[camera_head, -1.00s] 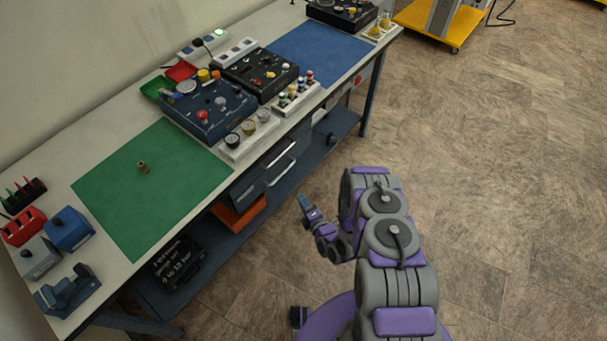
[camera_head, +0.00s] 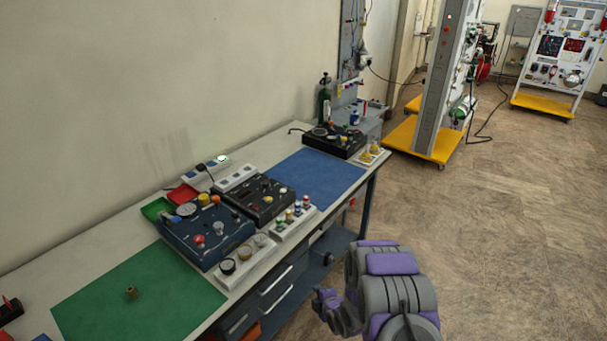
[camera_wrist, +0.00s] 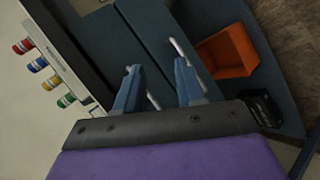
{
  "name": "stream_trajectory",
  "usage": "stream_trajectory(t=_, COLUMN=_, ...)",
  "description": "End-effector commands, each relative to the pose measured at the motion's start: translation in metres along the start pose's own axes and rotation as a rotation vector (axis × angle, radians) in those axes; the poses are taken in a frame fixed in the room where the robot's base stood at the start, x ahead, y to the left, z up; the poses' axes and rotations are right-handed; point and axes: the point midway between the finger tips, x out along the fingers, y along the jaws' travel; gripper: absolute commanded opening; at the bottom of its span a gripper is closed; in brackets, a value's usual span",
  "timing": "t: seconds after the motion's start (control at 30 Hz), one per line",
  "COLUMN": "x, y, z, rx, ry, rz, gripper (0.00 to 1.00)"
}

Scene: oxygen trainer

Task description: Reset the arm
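My arm shows at the lower right of the head view, folded, beside the workbench (camera_head: 75,255). My gripper (camera_head: 328,300) hangs low, to the right of the bench front and apart from it. In the wrist view my gripper (camera_wrist: 158,82) has its two blue fingers apart, with nothing between them. Behind the fingers are dark drawer fronts with pale handles (camera_wrist: 187,55). In the head view the fingers are too small to judge.
An orange bin (camera_wrist: 226,52) sits under the bench. The floor (camera_head: 480,240) at right is clear.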

Motion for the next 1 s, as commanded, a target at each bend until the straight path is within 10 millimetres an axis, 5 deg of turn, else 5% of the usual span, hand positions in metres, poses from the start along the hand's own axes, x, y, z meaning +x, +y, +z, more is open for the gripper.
stream_trajectory(t=0.47, x=-0.105, y=0.082, z=0.030, rx=0.360, ry=-0.234, rz=-0.227, gripper=0.38)
stream_trajectory(t=1.0, x=-0.284, y=0.110, z=0.015, rx=0.865, ry=-0.550, rz=-0.408, gripper=0.38)
